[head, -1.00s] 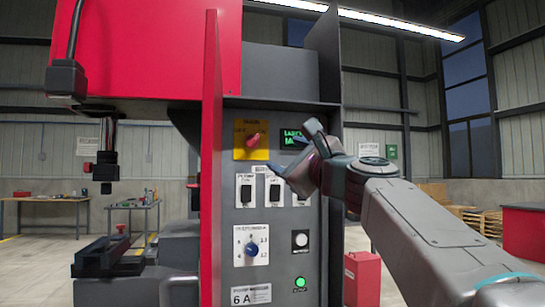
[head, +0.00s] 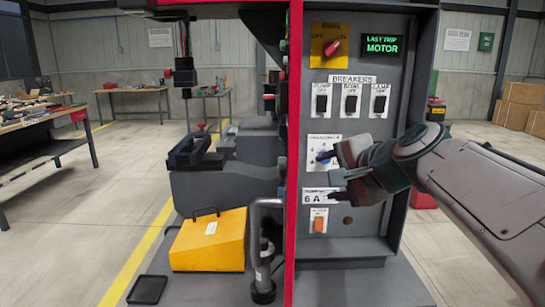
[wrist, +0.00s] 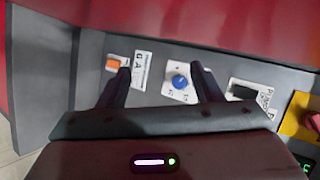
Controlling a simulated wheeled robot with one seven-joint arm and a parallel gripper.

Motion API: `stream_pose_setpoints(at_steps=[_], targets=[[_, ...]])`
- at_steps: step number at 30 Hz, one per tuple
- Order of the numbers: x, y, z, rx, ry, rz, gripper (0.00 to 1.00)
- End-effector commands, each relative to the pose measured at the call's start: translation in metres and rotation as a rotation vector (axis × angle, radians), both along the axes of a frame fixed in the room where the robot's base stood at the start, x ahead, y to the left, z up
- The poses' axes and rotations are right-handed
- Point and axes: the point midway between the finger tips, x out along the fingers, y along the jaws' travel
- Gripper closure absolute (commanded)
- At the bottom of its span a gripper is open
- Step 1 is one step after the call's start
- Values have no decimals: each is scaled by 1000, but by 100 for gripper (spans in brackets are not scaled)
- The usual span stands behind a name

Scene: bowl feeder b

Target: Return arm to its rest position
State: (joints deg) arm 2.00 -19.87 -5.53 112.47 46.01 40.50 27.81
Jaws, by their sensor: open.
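My gripper (head: 335,167) is open and empty in front of the grey control panel (head: 362,237), at the height of the blue selector knob (head: 325,157). The gripper partly covers that knob's label in the head view. In the wrist view the blue knob (wrist: 179,82) shows between my two spread fingers, with a gap to the panel; I cannot tell how wide it is. My arm reaches in from the right.
The panel also has a red main switch (head: 332,47), a lit green display (head: 383,46), black breakers (head: 350,104) and an orange switch (head: 319,222). A red door edge (head: 293,150) stands left of the panel. An orange box (head: 208,240) sits lower left.

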Motion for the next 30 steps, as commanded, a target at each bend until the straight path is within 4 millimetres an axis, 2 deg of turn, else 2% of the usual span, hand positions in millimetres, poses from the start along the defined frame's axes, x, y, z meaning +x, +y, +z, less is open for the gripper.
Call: stream_pose_setpoints(at_steps=[4, 9, 12, 15, 19, 30], targets=[[-53, 5, -54, -364, 151, 214, 41], [-121, -8, -110, -724, 304, 493, 41], [-152, -19, -131, -870, 370, 631, 41], [-172, -28, -143, -965, 411, 724, 41], [-183, -33, -151, -1015, 435, 778, 41], [-183, -34, -153, -1017, 435, 779, 41]])
